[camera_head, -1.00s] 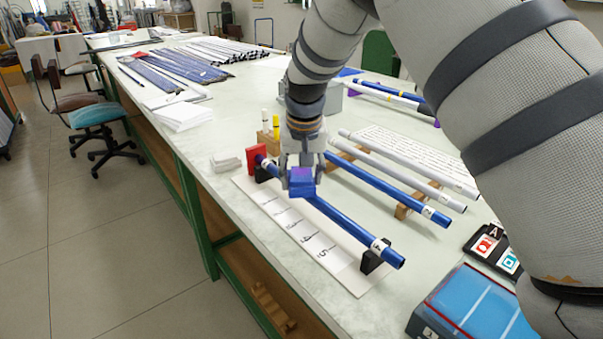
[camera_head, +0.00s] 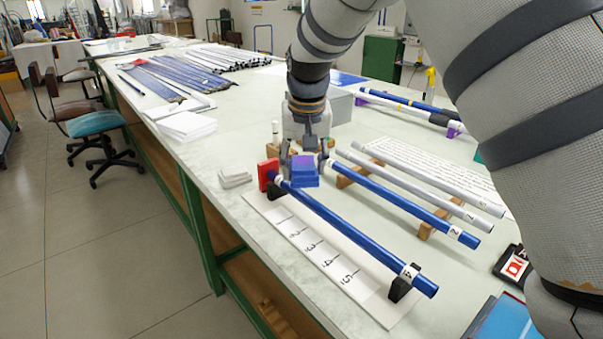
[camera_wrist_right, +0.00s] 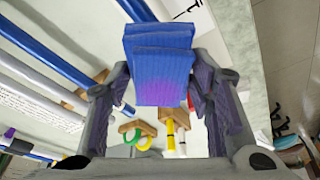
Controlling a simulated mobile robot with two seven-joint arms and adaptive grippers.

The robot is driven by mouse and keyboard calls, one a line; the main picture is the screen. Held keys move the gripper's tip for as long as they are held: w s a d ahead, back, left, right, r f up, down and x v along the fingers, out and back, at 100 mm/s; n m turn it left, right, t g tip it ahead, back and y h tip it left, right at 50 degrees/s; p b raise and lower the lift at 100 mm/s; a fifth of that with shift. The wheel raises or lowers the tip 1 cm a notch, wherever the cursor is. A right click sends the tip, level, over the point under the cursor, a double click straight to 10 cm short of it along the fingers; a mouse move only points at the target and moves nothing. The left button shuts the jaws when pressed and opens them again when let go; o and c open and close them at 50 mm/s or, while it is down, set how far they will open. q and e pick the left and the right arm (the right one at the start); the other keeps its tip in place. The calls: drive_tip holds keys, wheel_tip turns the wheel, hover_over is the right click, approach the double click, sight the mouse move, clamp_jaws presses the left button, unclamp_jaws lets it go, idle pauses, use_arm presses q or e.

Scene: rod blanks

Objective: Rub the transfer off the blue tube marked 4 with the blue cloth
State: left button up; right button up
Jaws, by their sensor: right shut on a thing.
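The blue tube marked 4 (camera_head: 345,227) lies along a white board on black supports, with its white label 4 (camera_head: 408,272) at the near end. No transfer is visible on its bare length. My right gripper (camera_head: 305,163) is shut on the blue cloth (camera_head: 305,175), a folded pad with a purple tint. The cloth is near the tube's far end and appears raised just above it; contact cannot be told. In the right wrist view the cloth (camera_wrist_right: 160,60) sits between the fingers, with a magenta patch low on its face. My left gripper is out of view.
A red block (camera_head: 268,175) stands at the tube's far end. The white board (camera_head: 312,254) carries numbers. Another blue tube (camera_head: 400,204) and grey tubes (camera_head: 428,182) lie on wooden rests to the right. White cards (camera_head: 235,178) lie left. A blue box (camera_head: 508,322) is at the near right.

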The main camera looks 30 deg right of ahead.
drive_tip(key=shift+r, duration=1.8)
